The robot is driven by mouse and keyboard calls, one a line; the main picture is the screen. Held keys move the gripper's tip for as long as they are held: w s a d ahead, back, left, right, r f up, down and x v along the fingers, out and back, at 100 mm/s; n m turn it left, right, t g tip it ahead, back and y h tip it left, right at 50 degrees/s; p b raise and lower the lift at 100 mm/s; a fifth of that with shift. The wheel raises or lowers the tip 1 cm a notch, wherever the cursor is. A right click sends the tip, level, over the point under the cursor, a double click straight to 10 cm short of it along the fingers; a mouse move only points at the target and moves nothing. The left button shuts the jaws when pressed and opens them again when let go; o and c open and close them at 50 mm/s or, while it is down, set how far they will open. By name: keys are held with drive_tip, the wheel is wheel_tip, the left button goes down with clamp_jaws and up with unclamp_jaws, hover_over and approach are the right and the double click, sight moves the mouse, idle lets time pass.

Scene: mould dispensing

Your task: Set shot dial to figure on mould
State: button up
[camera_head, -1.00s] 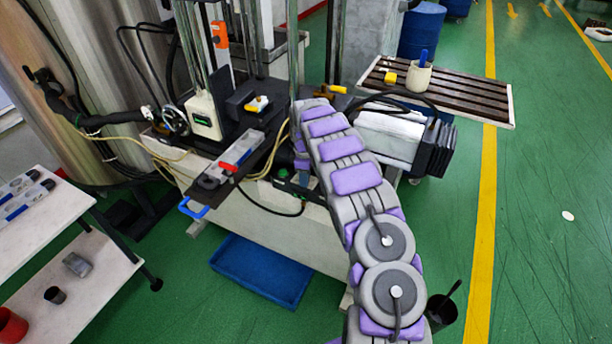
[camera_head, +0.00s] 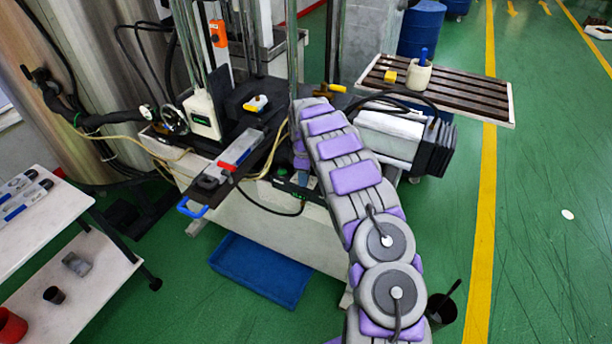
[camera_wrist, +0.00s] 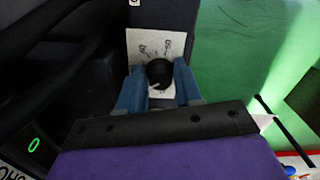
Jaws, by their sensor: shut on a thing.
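The shot dial is a round black knob (camera_wrist: 159,73) with a light pointer mark, set on a white plate (camera_wrist: 143,45) with small dark markings. The figures on the plate are too small to read. My gripper (camera_wrist: 159,86) has its two blue fingers on either side of the knob and is shut on it. The mould (camera_head: 230,158) is a grey block with a red part, lying on the dark rail of the machine in the head view; no figure on it can be read.
A green-lit display (camera_head: 205,121) is on the white unit at the machine. A blue tray (camera_head: 262,270) lies on the floor in front. A slatted table (camera_head: 455,92) with a cup stands at the back right. A white shelf cart (camera_head: 40,225) is at the left.

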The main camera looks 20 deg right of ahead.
drive_tip(key=o, duration=0.6)
drive_tip(key=shift+a, duration=0.35)
drive_tip(key=o, duration=0.4)
drive_tip(key=shift+w+a+r, duration=0.1)
drive_tip(key=shift+a+r, duration=0.05)
drive_tip(key=shift+a, duration=0.05)
drive_tip(key=shift+d+r, duration=0.3)
drive_tip(key=shift+d, duration=0.1)
drive_tip(key=r+p, duration=0.1)
drive_tip(key=r, duration=0.4)
drive_tip(key=r+p, duration=0.1)
drive_tip(key=r, duration=0.5)
drive_tip(key=r+p, duration=0.1)
drive_tip(key=r, duration=0.4)
drive_tip(key=shift+w+a+r, duration=0.1)
drive_tip(key=shift+a+r, duration=0.2)
drive_tip(key=shift+r, duration=0.05)
